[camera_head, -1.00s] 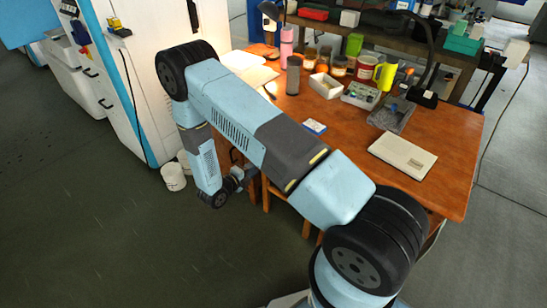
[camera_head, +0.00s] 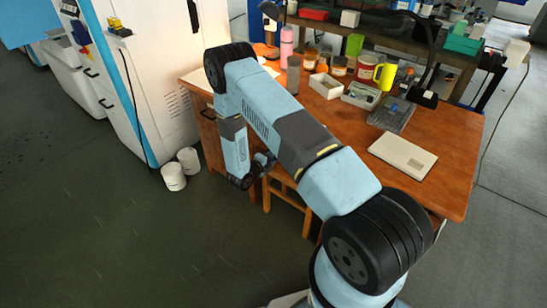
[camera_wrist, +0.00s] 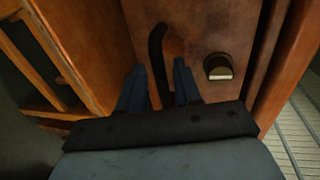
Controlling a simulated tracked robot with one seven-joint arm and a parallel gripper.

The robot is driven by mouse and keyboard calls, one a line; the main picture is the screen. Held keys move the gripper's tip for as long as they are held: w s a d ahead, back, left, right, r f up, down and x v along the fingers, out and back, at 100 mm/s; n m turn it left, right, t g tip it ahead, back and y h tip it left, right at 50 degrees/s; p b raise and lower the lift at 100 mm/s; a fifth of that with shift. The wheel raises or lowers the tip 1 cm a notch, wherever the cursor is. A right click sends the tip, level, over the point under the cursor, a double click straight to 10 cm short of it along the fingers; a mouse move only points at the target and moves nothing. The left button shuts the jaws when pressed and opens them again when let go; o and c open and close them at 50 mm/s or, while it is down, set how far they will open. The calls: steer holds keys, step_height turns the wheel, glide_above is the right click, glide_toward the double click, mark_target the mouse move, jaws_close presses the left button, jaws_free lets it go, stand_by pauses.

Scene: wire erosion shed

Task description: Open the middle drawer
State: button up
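The wooden desk (camera_head: 452,178) has a drawer cabinet (camera_head: 209,140) at its left end, with a dark handle near its top in the head view. In the wrist view a brown wooden front (camera_wrist: 195,28) fills the middle, with a black curved handle (camera_wrist: 157,45) and a metal lock-like fitting (camera_wrist: 218,67) to its right. My gripper (camera_wrist: 158,75) is open, its two blue fingers on either side of the handle with gaps showing. I cannot tell which drawer this front belongs to. In the head view my arm hides part of the cabinet, and the fingertips do not show clearly.
A wooden stool (camera_head: 285,188) stands under the desk near my wrist. Two white buckets (camera_head: 174,177) stand on the floor by the white machine (camera_head: 150,80). The desktop holds jars, a grey tray (camera_head: 391,117) and a pale flat box (camera_head: 403,155). Floor at front left is clear.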

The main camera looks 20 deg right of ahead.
steer(key=shift+w+d+f, duration=0.1)
steer(key=shift+w+d, duration=0.1)
steer(key=shift+d, duration=0.1)
steer(key=shift+c, duration=0.2)
steer(key=shift+s, duration=0.1)
jaws_close()
